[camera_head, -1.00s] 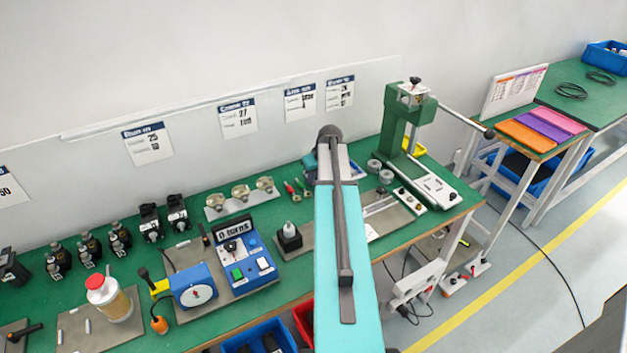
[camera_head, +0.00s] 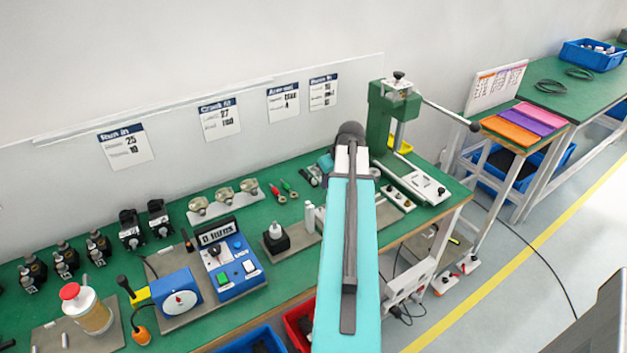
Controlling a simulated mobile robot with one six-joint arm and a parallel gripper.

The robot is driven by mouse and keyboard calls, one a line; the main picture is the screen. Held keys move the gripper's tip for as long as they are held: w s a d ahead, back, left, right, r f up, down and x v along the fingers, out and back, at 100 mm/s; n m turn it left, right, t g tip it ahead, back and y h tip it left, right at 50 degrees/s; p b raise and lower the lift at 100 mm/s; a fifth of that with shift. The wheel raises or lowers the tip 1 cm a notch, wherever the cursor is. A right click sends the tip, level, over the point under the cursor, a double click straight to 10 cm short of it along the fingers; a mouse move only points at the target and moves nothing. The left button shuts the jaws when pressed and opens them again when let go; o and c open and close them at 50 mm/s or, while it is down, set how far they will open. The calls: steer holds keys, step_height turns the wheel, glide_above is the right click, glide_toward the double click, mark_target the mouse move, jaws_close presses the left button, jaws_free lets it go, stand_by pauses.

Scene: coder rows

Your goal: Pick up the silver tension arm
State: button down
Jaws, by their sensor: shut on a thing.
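My arm reaches forward over the green bench, and its dark wrist end is above the plates left of the green press (camera_head: 380,118). The arm covers my gripper, so its fingers and anything between them are hidden. I cannot pick out the silver tension arm; it may be behind my arm. A grey plate (camera_head: 386,217) shows partly on both sides of my arm. Two small pale cylinders (camera_head: 310,212) stand just left of my arm.
A blue counter box (camera_head: 232,262), a black block with a white top (camera_head: 276,240) and a red-capped jar (camera_head: 84,308) stand to the left. Red-handled (camera_head: 276,193) and green-handled tools lie behind. Blue and red bins (camera_head: 300,322) sit below the front edge. A side table (camera_head: 524,127) is right.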

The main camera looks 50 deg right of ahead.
steer(key=shift+s+d+r, duration=0.1)
steer(key=shift+s, duration=0.95)
steer(key=shift+s+d+r, duration=0.1)
steer(key=shift+s, duration=0.9)
steer(key=shift+r, duration=0.1)
steer(key=shift+r+p, duration=0.4)
steer(key=shift+r, duration=0.4)
steer(key=s+a+r+p, duration=0.1)
steer(key=s+a+r, duration=0.1)
steer(key=a, duration=0.3)
steer(key=shift+v, duration=0.8)
steer(key=b, duration=0.4)
steer(key=shift+s+a+b, duration=0.15)
steer(key=shift+a+b, duration=0.15)
steer(key=shift+b, duration=0.05)
steer(key=a+b, duration=0.1)
steer(key=b, duration=0.3)
steer(key=s+a+b, duration=0.1)
steer(key=b, duration=0.4)
steer(key=shift+f, duration=0.2)
